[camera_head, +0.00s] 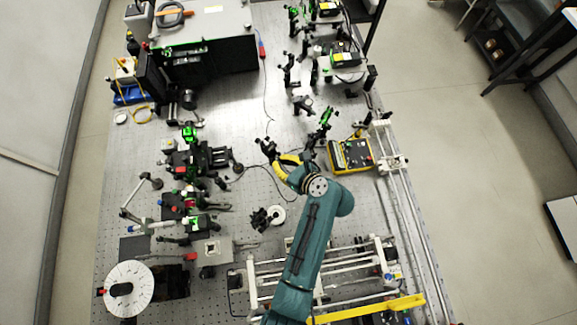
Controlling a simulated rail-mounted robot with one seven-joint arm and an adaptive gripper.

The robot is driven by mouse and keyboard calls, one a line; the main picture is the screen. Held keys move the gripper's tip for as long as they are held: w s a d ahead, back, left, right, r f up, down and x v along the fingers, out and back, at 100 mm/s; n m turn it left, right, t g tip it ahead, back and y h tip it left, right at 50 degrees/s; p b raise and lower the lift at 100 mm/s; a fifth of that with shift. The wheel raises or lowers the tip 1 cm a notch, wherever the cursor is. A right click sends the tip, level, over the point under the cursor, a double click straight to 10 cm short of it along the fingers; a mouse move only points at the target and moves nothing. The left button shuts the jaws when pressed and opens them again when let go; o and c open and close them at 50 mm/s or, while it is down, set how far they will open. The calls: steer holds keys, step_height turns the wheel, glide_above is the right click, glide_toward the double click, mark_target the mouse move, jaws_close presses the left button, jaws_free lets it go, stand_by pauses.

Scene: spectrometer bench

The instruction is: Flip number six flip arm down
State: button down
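My teal arm reaches up from the bottom of the head view.
The perforated metal bench (232,112) has clear space left of my gripper. A yellow instrument box (351,155) stands to the right. A dense optics cluster (190,160) is at left, a white disc (129,288) at lower left. A rail (406,215) runs along the right edge.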

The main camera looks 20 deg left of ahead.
mark_target(262, 147)
steer(key=w+a+b, duration=0.1)
steer(key=a, duration=0.1)
steer(key=w+a+f+b, duration=0.1)
steer(key=a+b, duration=0.1)
steer(key=w+a+b, duration=0.1)
steer(key=a+b, duration=0.1)
steer(key=shift+w+f, duration=0.25)
steer(key=shift+r+p, duration=0.15)
steer(key=shift+p, duration=0.25)
steer(key=shift+w+a+p, duration=0.1)
steer(key=shift+a+p, duration=0.05)
steer(key=shift+p, duration=0.15)
